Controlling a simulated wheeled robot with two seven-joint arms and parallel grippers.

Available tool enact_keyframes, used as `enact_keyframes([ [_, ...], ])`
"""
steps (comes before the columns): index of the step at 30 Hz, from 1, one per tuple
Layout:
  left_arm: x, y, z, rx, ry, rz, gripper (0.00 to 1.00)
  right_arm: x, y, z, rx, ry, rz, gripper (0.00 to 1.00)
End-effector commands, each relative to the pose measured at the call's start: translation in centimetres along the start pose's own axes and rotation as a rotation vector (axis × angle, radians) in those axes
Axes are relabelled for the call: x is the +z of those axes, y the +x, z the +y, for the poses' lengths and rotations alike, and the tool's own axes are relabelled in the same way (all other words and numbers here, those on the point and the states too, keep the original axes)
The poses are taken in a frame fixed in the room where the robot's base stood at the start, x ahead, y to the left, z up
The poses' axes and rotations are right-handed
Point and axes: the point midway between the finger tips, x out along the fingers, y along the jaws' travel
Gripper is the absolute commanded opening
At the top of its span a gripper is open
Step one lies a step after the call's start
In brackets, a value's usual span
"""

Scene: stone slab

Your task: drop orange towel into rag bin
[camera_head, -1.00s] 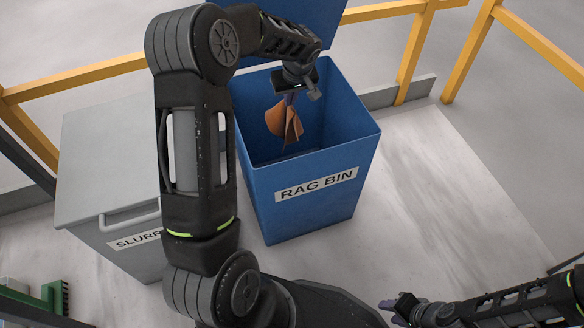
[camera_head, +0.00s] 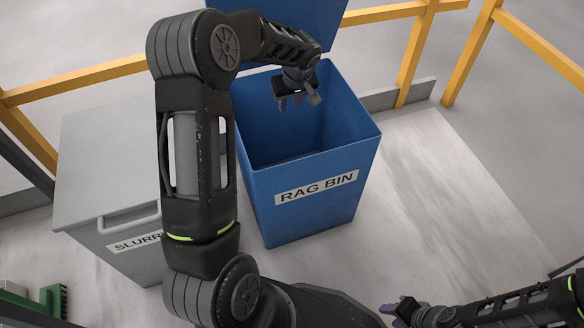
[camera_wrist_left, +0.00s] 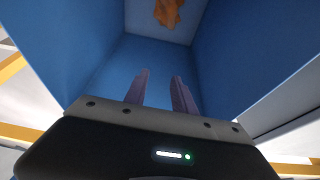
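The blue rag bin (camera_head: 312,212) stands open with its label facing me and its lid raised at the back. My left gripper (camera_head: 291,103) is over the bin's opening, pointing down into it. In the left wrist view its two fingers (camera_wrist_left: 160,92) are apart with nothing between them. The orange towel (camera_wrist_left: 168,12) shows in the left wrist view, inside the bin and apart from the fingers. The towel is hidden in the head view. My right gripper (camera_head: 392,308) is low at the bottom right, away from the bin; its finger opening is too small to tell.
A grey lidded bin (camera_head: 110,170) with a partly hidden label stands left of the rag bin. Yellow rails (camera_head: 390,10) run behind. A green brush-like object (camera_head: 52,300) lies at the lower left. The pale floor right of the bin is clear.

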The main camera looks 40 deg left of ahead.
Motion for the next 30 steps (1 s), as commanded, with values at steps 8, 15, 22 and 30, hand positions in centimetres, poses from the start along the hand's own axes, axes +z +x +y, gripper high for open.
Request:
enact_keyframes([
  [8,0.0,0.0,0.0,0.0,0.0,0.0,0.55,0.01,0.0,0.0,0.0,0.0,0.0,0.36],
  [15,0.0,0.0,0.0,0.0,0.0,0.0,0.61,0.01,0.0,0.0,0.0,0.0,0.0,0.36],
  [22,0.0,0.0,0.0,0.0,0.0,0.0,0.79,0.01,0.0,0.0,0.0,0.0,0.0,0.36],
  [30,0.0,0.0,0.0,0.0,0.0,0.0,0.87,0.01,0.0,0.0,0.0,0.0,0.0,0.36],
])
